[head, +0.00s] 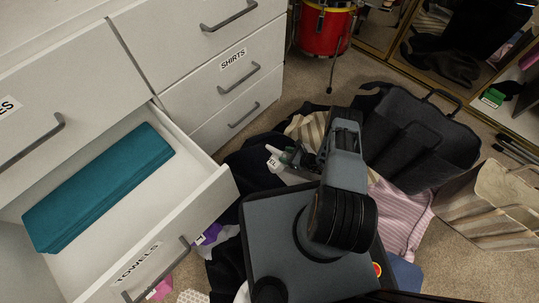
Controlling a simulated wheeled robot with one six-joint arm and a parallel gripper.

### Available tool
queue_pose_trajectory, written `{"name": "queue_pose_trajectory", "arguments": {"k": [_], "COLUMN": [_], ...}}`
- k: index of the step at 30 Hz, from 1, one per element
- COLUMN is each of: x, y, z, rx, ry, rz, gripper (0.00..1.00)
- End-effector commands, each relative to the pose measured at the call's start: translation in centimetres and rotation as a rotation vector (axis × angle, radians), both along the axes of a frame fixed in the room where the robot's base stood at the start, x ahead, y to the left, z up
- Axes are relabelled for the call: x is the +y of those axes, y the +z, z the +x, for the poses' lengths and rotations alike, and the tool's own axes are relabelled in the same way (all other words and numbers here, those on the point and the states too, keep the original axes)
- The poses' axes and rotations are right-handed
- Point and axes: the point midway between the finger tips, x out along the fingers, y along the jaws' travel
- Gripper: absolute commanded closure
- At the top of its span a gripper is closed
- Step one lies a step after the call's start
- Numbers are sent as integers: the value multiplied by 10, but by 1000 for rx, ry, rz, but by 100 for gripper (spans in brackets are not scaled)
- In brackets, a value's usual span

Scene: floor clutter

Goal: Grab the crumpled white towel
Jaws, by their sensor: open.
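My gripper (290,157) is low over the floor pile in front of the dresser, seen from above and partly covered by my own arm. Its jaws are open. A pale, whitish patch (292,175) lies just below and beside the jaws; it may be the crumpled white towel, but my arm hides most of it and I cannot tell whether they touch. Another small white piece (242,293) shows at the bottom edge beside my base, mostly hidden.
An open drawer (205,205) labelled TOWELS holds a folded teal towel (98,187). A red drum (322,30) stands behind. Some carpet (300,95) is bare.

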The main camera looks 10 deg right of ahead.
Motion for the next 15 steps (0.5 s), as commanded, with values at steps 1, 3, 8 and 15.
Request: {"name": "queue_pose_trajectory", "arguments": {"k": [1,3,8,15], "x": [2,4,9,14], "y": [-3,-7,-10,-10], "z": [1,3,6,7], "rx": [0,1,1,0], "ry": [-5,-13,-19,-11], "rz": [0,1,1,0], "gripper": [45,45,45,45]}}
